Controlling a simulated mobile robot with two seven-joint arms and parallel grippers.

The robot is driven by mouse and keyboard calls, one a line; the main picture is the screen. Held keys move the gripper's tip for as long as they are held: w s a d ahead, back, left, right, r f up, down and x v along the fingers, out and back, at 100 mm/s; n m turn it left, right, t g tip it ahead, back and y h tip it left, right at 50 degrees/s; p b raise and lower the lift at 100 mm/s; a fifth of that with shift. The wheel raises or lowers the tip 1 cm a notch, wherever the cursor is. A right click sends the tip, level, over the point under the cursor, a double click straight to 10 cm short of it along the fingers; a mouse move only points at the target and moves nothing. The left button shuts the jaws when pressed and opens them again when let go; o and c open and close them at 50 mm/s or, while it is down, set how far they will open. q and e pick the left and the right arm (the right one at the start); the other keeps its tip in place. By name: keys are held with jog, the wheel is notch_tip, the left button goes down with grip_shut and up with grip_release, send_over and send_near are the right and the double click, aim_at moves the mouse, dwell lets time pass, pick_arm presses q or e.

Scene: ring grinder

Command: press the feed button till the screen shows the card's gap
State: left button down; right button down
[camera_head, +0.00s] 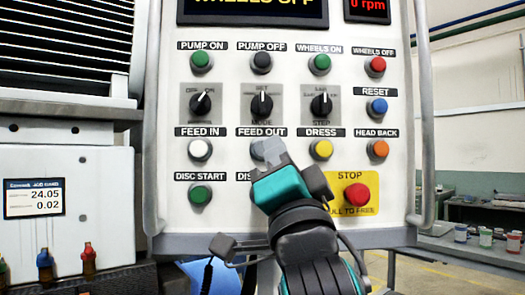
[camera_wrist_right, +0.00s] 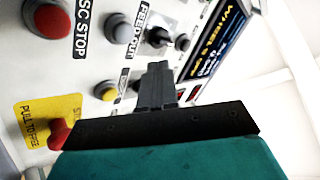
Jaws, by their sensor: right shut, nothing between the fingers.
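The control panel (camera_head: 228,106) fills the middle of the head view. Its white FEED IN button (camera_head: 200,150) is uncovered. The grey FEED OUT button (camera_head: 258,151) is partly covered by the fingertips of my right gripper (camera_head: 274,152). The right gripper is shut and empty. In the right wrist view its fingers (camera_wrist_right: 157,68) appear apart from the grey FEED OUT button (camera_wrist_right: 119,28); contact cannot be told. The screen (camera_head: 252,10) shows yellow text reading WHEELS OFF, cut by the top edge. No gap card is recognisable. My left gripper is not in view.
The red STOP button (camera_head: 356,195) on its yellow plate is right of my right gripper. The yellow DRESS button (camera_head: 321,150) is close by. My right gripper hides part of the lower button row. A box at left has a small display (camera_head: 34,198) reading 24.05 and 0.02.

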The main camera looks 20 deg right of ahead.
aim_at(262, 149)
jog(key=s+g+y, duration=0.1)
jog(key=y, duration=0.2)
jog(key=s+a+g+y, duration=0.1)
jog(key=y, duration=0.3)
jog(key=s+m+g+y, duration=0.1)
jog(key=s+y, duration=0.1)
jog(key=y, duration=0.2)
jog(key=shift+a+r+b, duration=0.1)
jog(key=shift+a+b, duration=0.3)
jog(key=shift+w, duration=0.15)
jog(key=w+d+b, duration=0.1)
jog(key=w+d, duration=0.1)
jog(key=w, duration=0.6)
jog(key=shift+w, duration=0.2)
